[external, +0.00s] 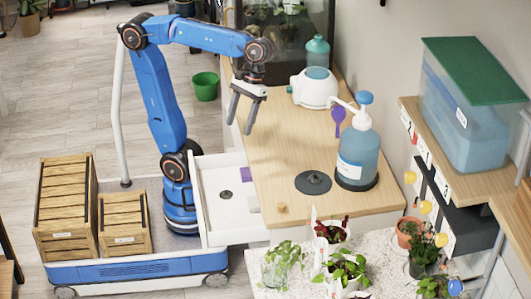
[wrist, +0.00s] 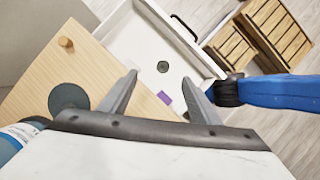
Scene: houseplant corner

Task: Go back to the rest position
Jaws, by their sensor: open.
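My gripper (external: 242,112) hangs from my blue arm, fingers pointing down, in the air above the back of the open drawer and the wooden counter's left edge. Its two fingers are apart with nothing between them; in the wrist view my gripper (wrist: 165,95) is also open and empty. The white drawer (external: 212,212) is pulled out below. It holds a small dark round disc (external: 226,194) and a purple block (external: 250,203) partly hidden at the counter edge. Both show in the wrist view, the disc (wrist: 163,67) and the purple block (wrist: 164,98).
Wooden crates (external: 65,205) stand on my base. Potted plants (external: 345,268) stand in front.

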